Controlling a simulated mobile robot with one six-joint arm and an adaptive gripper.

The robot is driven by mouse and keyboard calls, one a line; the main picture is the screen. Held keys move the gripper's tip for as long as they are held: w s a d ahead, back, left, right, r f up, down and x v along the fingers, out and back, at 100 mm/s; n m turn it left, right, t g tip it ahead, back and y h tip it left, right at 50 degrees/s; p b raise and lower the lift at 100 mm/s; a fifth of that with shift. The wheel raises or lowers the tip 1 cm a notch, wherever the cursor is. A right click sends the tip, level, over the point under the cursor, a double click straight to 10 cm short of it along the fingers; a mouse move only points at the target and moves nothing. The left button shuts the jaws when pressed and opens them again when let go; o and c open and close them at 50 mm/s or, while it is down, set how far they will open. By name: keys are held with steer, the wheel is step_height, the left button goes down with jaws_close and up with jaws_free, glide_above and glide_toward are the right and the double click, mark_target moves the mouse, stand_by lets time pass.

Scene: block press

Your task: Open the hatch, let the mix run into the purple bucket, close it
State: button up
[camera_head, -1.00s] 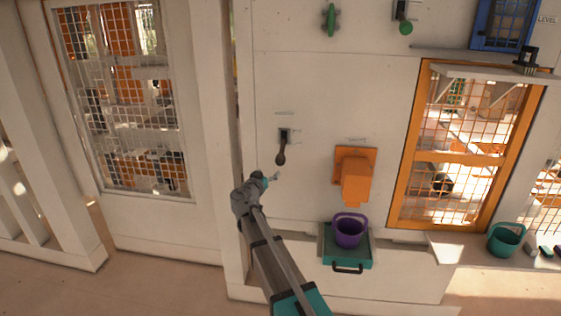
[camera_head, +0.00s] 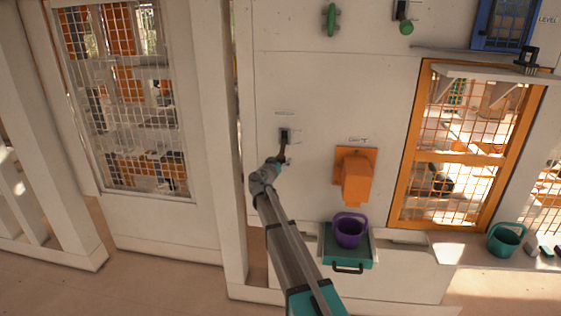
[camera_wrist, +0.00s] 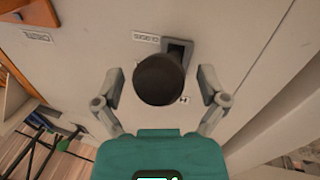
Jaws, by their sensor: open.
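A dark lever (camera_head: 284,137) with a rounded knob hangs down from a slot in the white wall panel. In the wrist view the lever's knob (camera_wrist: 159,79) lies between the two fingers of my gripper (camera_wrist: 160,88), with a gap on each side. My gripper (camera_head: 281,160) is open at the lever's lower end in the head view and partly hides the knob. The orange chute (camera_head: 357,176) is on the wall right of the lever. The purple bucket (camera_head: 349,230) stands upright below it on a teal tray (camera_head: 332,252). No mix shows.
A green handle (camera_head: 331,19) and a green-knobbed lever (camera_head: 406,27) are higher on the wall. An orange mesh door (camera_head: 411,170) is at the right. A teal bucket (camera_head: 503,241) stands on the right ledge. The wall around the lever is mostly clear.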

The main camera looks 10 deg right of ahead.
jaws_close()
stand_by(0.5)
steer(key=shift+a+r, duration=0.15)
